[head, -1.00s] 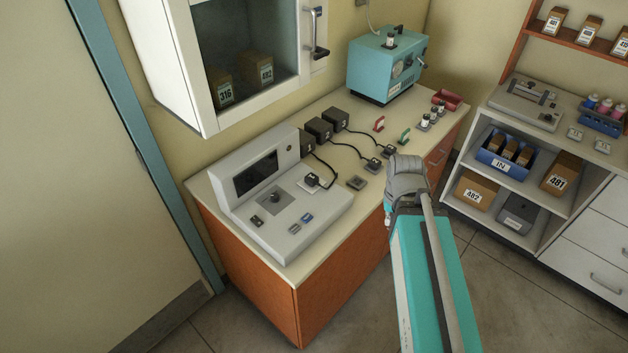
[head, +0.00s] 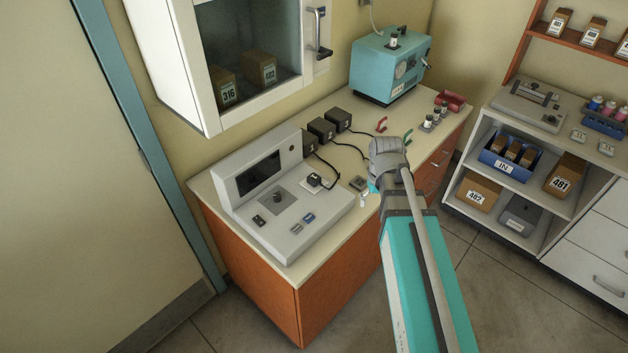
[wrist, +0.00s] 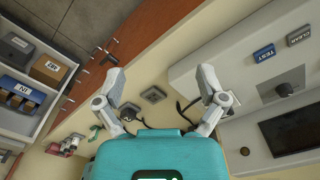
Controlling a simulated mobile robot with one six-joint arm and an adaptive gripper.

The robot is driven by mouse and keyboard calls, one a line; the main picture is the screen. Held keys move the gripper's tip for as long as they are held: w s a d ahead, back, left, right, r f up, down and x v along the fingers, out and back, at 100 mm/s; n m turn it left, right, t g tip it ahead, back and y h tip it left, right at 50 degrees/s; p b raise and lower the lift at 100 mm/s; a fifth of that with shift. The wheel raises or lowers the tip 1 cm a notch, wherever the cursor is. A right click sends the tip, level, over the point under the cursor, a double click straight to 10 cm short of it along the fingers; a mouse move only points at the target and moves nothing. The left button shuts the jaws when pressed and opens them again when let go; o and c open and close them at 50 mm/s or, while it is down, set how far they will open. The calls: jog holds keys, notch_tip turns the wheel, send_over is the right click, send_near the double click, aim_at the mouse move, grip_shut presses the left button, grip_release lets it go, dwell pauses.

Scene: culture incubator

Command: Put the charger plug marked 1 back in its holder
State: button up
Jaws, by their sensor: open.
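The black charger plug (head: 315,179) stands in a pale square plate on the grey instrument (head: 290,215). Its cable runs back to the nearest black charger box (head: 308,142). An empty-looking square grey holder (head: 358,183) lies on the counter right of the instrument; it also shows in the wrist view (wrist: 153,94). My gripper (head: 368,194) is above the counter's front side, near this holder and apart from the plug. In the wrist view my gripper (wrist: 163,75) is open with nothing between its fingers. The right finger seems to cover the plug there.
Two more charger boxes (head: 322,129) (head: 338,119) stand along the wall; my arm hides their plugs in the head view. A white cabinet (head: 200,70) overhangs the counter's left.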

jog(key=w+a+n, duration=0.4)
jog(key=w+a, duration=0.5)
jog(key=w, duration=0.1)
jog(key=n, duration=0.3)
send_over(314, 177)
jog(key=d, duration=0.1)
jog(key=shift+s+r, duration=0.1)
jog(key=shift+s, duration=0.05)
jog(key=shift+w+a+n, duration=0.25)
jog(key=shift+a+n, duration=0.05)
jog(key=shift+a, duration=0.2)
notch_tip(314, 177, down, 9)
jog(key=b, duration=0.9)
